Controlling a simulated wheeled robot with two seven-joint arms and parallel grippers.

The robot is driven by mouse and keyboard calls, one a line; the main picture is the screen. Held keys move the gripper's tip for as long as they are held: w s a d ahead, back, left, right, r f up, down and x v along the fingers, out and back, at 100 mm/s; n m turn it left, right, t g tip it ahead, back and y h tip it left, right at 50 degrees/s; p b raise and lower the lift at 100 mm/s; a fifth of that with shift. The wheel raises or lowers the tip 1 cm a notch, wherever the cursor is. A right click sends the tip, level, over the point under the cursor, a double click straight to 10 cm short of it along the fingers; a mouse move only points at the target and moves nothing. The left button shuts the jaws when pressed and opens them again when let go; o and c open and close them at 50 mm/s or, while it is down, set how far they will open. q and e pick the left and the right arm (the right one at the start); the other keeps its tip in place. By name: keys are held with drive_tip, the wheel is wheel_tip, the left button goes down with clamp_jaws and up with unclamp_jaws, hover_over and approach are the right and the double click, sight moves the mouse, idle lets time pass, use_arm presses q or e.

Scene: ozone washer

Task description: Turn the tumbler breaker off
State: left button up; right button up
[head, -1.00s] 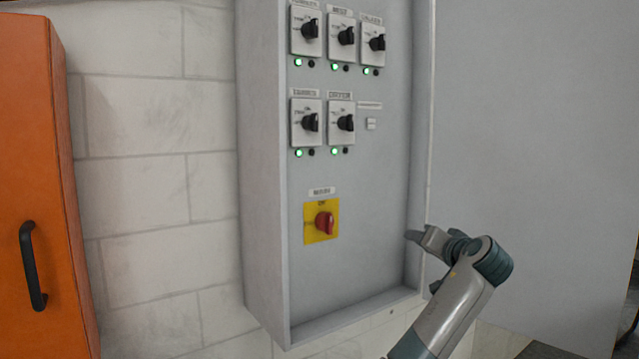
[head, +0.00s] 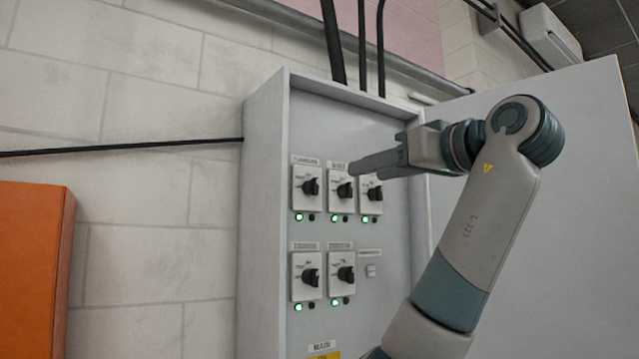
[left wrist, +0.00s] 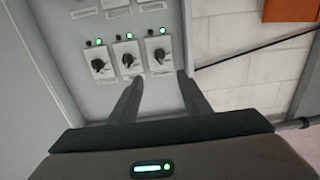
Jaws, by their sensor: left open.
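The grey breaker panel (head: 375,318) holds a top row of three black rotary switches: left (head: 310,187), middle (head: 345,190) and right (head: 374,193). Their labels are too blurred to read surely, so I cannot confirm which is the tumbler breaker. A green lamp glows under each. My left gripper (head: 356,168) is in front of the top row, overlapping the area above the middle and right switches. In the left wrist view it is open and empty (left wrist: 160,78), its fingers pointing toward the inverted row, near the top-left switch (left wrist: 159,50). My right gripper is not in view.
Two more switches (head: 310,277) (head: 345,275) sit below, with lit green lamps. An orange cabinet (head: 30,265) stands at the left. Black cables (head: 361,45) rise from the panel top. A large grey panel door (head: 575,170) stands at the right.

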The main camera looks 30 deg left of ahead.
use_arm(q)
drive_tip(key=shift+a, duration=0.1)
drive_tip(key=p, duration=0.8)
approach(317, 185)
drive_tip(key=x, duration=0.7)
drive_tip(key=shift+a+r, duration=0.2)
drive_tip(key=shift+a, duration=0.05)
drive_tip(key=shift+p+x, duration=0.55)
drive_tip(key=shift+x, duration=0.35)
drive_tip(key=shift+w+d+f, duration=0.1)
drive_tip(key=shift+f, duration=0.05)
drive_tip(key=shift+c, duration=0.3)
drive_tip(key=c, duration=1)
